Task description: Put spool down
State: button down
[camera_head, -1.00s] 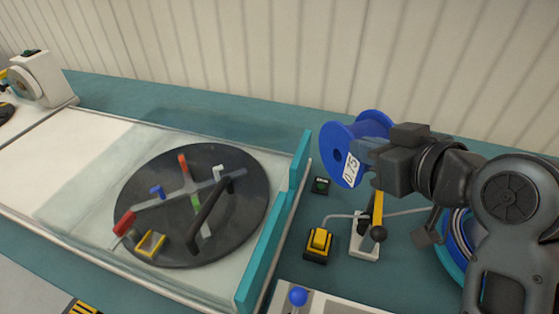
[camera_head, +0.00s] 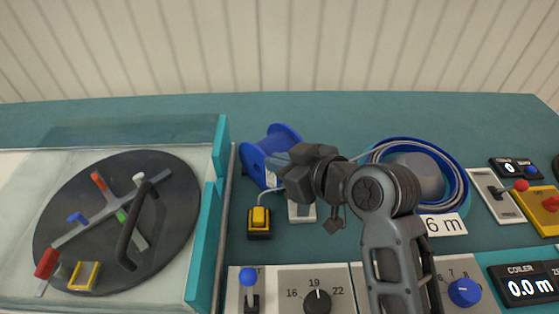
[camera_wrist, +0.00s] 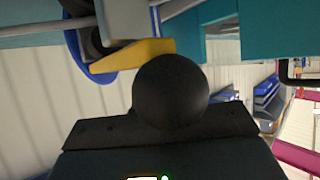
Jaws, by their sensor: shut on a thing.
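A blue spool (camera_head: 255,163) with a white label is at the back of the teal bench, just right of the teal-edged glass panel. My gripper (camera_head: 283,165) is shut on the spool from its right side. The spool is upright on its rims, close to the bench top; I cannot tell if it touches. My gripper hides part of the spool's right side.
A yellow push switch (camera_head: 259,217) stands in front of the spool. A dark turntable (camera_head: 75,208) with coloured pegs lies left. A blue cable coil (camera_head: 459,170), a 6 m label (camera_head: 447,225) and a control panel (camera_head: 290,282) lie right and in front. The back strip of bench is clear.

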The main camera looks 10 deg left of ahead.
jog(key=shift+r, duration=0.1)
jog(key=c, duration=1.3)
grip_release()
jog(key=shift+f, duration=0.2)
jog(key=shift+o, duration=0.2)
jog(key=v, duration=1.2)
jog(key=shift+b, duration=0.35)
jog(key=shift+r, duration=0.1)
